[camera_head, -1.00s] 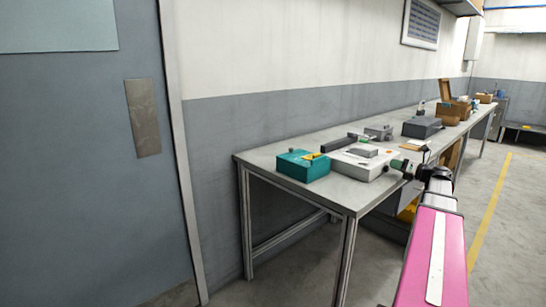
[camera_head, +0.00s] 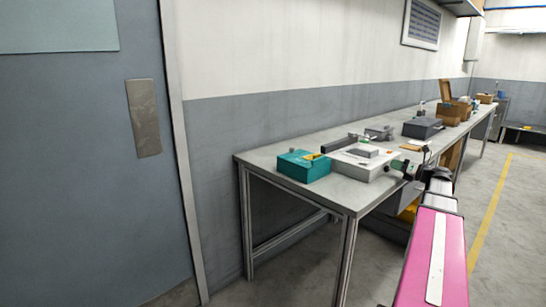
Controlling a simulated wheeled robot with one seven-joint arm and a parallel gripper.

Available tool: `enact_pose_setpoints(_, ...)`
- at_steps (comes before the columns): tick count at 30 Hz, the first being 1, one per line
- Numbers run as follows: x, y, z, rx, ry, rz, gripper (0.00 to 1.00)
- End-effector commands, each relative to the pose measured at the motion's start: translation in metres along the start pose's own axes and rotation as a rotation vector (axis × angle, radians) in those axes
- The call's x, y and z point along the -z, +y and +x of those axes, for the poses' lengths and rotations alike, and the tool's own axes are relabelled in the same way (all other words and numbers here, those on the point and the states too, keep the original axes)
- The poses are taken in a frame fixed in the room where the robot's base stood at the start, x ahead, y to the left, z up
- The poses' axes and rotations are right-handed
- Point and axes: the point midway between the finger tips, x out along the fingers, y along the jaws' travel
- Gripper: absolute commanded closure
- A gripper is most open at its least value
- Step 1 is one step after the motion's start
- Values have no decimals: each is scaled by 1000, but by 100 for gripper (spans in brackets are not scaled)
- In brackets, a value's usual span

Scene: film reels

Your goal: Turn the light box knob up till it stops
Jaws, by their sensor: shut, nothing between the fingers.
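The light box (camera_head: 352,170) is a low pale box on the near part of the long bench, with a small grey piece and papers on top. Its knob cannot be made out clearly; the right end of the box is close to my gripper. My gripper (camera_head: 404,170) is small and dark at the end of my arm, beside the right end of the box. It is shut and holds nothing. Whether it touches the box or the knob cannot be told from here.
A teal box (camera_head: 304,169) stands left of the light box at the bench (camera_head: 343,199) corner. A dark grey box (camera_head: 422,127) and brown boxes (camera_head: 448,114) stand farther back. A wall is behind the bench; open floor (camera_head: 505,225) lies right.

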Motion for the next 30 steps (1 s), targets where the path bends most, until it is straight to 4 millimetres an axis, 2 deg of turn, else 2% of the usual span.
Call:
enact_pose_setpoints(1,2,-6,12,1,12,-3,100)
enact_pose_setpoints(13,2,-8,12,2,14,-4,100)
enact_pose_setpoints(21,-6,-9,13,3,14,-4,100)
enact_pose_setpoints(26,-8,-9,9,1,10,-4,100)
enact_pose_setpoints(30,-9,-8,-2,-1,7,-4,100)
